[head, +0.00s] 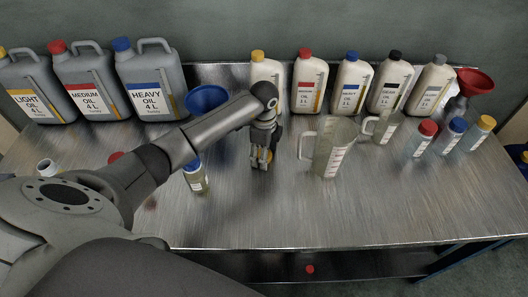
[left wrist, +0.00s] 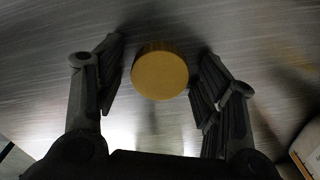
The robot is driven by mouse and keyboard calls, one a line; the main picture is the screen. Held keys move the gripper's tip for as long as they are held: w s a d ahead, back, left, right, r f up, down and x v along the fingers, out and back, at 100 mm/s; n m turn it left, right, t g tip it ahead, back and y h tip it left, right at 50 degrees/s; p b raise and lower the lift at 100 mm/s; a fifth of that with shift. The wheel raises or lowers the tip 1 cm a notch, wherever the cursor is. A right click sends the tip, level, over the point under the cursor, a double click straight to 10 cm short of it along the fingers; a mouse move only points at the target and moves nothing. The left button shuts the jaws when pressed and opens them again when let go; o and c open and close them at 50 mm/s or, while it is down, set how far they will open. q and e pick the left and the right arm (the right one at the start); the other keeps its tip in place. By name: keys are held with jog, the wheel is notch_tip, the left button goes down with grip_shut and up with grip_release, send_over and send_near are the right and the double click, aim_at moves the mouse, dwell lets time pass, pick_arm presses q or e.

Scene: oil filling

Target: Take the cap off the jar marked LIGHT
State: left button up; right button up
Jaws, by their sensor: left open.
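A yellow cap (left wrist: 160,72) on a jar shows from above in the left wrist view, between my two open fingers, with a gap on each side. My left gripper (head: 262,160) points straight down over this jar near the middle of the table in the head view. Only a little yellow shows between its fingers there. The jar's body and label are hidden, so I cannot read whether it says LIGHT. Another small yellow-capped jar (head: 482,132) stands at the right end of the table. My right gripper is not in view.
A clear measuring jug (head: 335,150) stands right of my left gripper. A blue-capped jar (head: 194,178) and a blue funnel (head: 206,98) are to its left. Large oil cans (head: 152,85) and several bottles (head: 352,85) line the back. The front right table (head: 390,210) is clear.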

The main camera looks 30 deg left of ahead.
pick_arm(q)
jog(key=shift+r, duration=0.3)
notch_tip(320, 180, up, 12)
jog(key=b, duration=0.2)
jog(key=shift+f, duration=0.2)
